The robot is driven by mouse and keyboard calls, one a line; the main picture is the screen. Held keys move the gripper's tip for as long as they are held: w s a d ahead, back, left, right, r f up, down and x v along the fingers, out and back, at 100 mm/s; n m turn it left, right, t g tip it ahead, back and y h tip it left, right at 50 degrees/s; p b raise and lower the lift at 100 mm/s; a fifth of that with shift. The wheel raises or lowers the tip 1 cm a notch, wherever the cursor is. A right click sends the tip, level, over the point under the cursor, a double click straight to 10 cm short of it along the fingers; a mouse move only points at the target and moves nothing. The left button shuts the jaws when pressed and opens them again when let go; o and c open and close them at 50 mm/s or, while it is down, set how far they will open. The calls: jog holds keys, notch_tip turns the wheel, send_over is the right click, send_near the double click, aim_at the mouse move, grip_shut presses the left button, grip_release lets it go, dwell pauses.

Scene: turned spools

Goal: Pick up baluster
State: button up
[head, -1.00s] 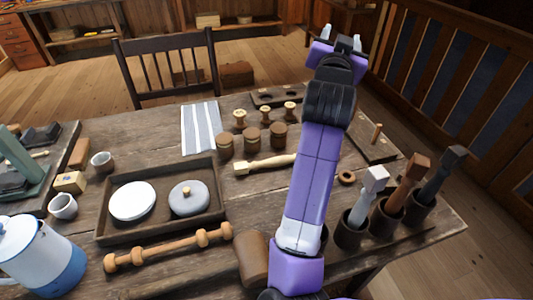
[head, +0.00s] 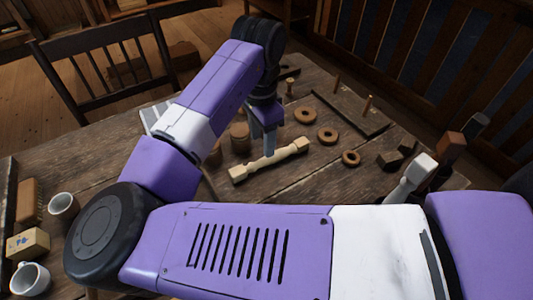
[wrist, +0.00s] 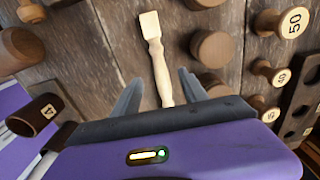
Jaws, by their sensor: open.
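The baluster (head: 270,161) is a pale turned wooden piece with square ends, lying on the wooden table. My gripper (head: 268,146) is open and points down just above or beside its middle in the head view; I cannot tell the exact gap. In the wrist view the baluster (wrist: 156,50) runs away from between the two fingers of my gripper (wrist: 160,90), its square end farthest off. Its near end is hidden behind the gripper body. The fingers stand apart on either side of its line.
Round wooden pieces (wrist: 211,48) lie close to the baluster, with numbered knobs (wrist: 262,68) farther right. Wooden rings (head: 328,135) and a pegged board (head: 345,110) lie to its right. Mallets (head: 411,178) stand at the right. Cups (head: 63,208) sit at the left.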

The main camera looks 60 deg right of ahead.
aim_at(261, 160)
jog(key=shift+a+f, duration=0.2)
jog(key=shift+a, duration=0.05)
notch_tip(261, 160, down, 8)
jog(key=shift+w+r+b, duration=0.1)
jog(key=shift+r+b, duration=0.15)
jog(key=shift+b, duration=0.3)
grip_shut()
